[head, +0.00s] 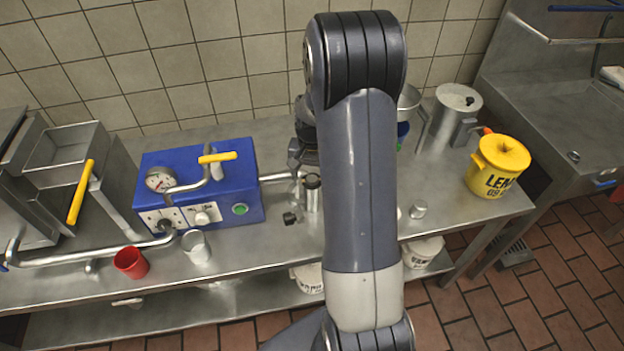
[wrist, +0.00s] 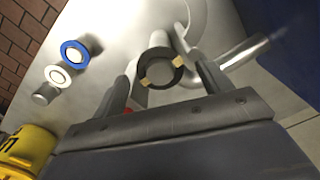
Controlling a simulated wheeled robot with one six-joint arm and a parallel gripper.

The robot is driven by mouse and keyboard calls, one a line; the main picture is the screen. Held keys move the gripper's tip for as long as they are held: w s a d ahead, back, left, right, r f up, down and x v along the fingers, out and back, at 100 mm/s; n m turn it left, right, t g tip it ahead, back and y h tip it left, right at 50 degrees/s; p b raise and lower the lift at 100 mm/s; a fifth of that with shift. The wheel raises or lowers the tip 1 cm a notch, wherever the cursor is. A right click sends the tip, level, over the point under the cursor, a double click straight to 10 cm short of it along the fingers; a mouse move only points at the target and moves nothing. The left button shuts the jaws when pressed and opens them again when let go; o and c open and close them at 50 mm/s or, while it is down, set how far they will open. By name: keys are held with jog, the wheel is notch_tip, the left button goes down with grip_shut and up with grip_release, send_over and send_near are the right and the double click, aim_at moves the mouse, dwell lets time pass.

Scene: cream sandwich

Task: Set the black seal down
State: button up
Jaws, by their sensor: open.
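The black seal (wrist: 148,68) shows in the wrist view as a dark ring with two tan marks. It appears to lie at the near end of an upright metal cylinder (wrist: 158,41); I cannot tell whether it rests on top or sits around it. My gripper (wrist: 163,84) is open, one finger on each side of the ring, with no clear contact visible. In the head view my own arm hides most of the gripper. The metal cylinder (head: 312,194) shows there just left of my arm, and the seal cannot be made out clearly.
A blue machine (head: 232,178) with a gauge and a side pipe (wrist: 245,62) stands close by. A small dark fitting (head: 290,218) lies near the cylinder. A red cup (head: 131,262) and metal cup (head: 196,246) stand left; a yellow pot (head: 497,166) stands right.

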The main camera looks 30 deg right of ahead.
jog(key=shift+f+b, duration=0.3)
dwell(0.5)
dwell(0.3)
jog(key=c, duration=1.1)
jog(key=shift+r, duration=0.1)
jog(key=shift+r+p, duration=0.3)
jog(key=shift+p, duration=0.1)
notch_tip(320, 180, up, 9)
jog(key=b, duration=0.1)
jog(key=w+a+n, duration=0.1)
jog(key=w+a, duration=0.1)
jog(key=a, duration=0.2)
jog(key=w+a+n, duration=0.1)
jog(key=w+a, duration=0.1)
jog(key=a, duration=0.3)
jog(key=w+a+n, duration=0.2)
jog(key=w+a, duration=0.1)
jog(key=a, duration=0.1)
jog(key=shift+a+f, duration=0.2)
jog(key=shift+a, duration=0.1)
